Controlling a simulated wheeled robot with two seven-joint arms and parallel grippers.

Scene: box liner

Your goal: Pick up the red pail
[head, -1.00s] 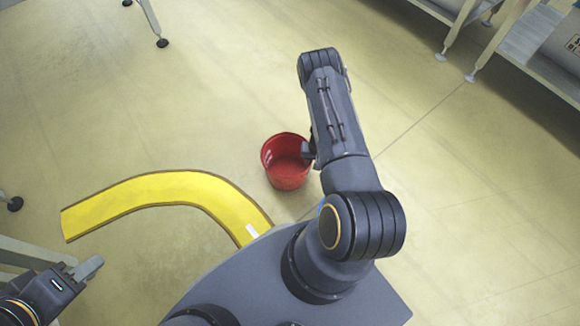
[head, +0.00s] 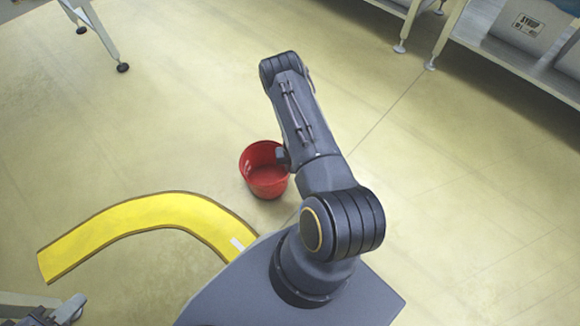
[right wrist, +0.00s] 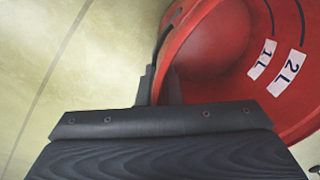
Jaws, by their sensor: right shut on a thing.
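The red pail (head: 266,181) is near the middle of the head view, upright or nearly so, with its open top facing up. In the right wrist view the pail (right wrist: 215,65) fills the upper right, with white "1L" and "2L" marks on its inner wall. My right gripper (right wrist: 160,88) is shut on the pail's rim; in the head view the gripper (head: 283,157) is mostly hidden behind my arm. I cannot tell whether the pail's base touches the floor. My left gripper (head: 72,308) shows only partly at the lower left, apart from the pail; its jaws are unclear.
A curved yellow strip (head: 130,215) lies on the floor left of the pail. A table leg (head: 105,40) stands at the upper left. The floor around the pail is clear.

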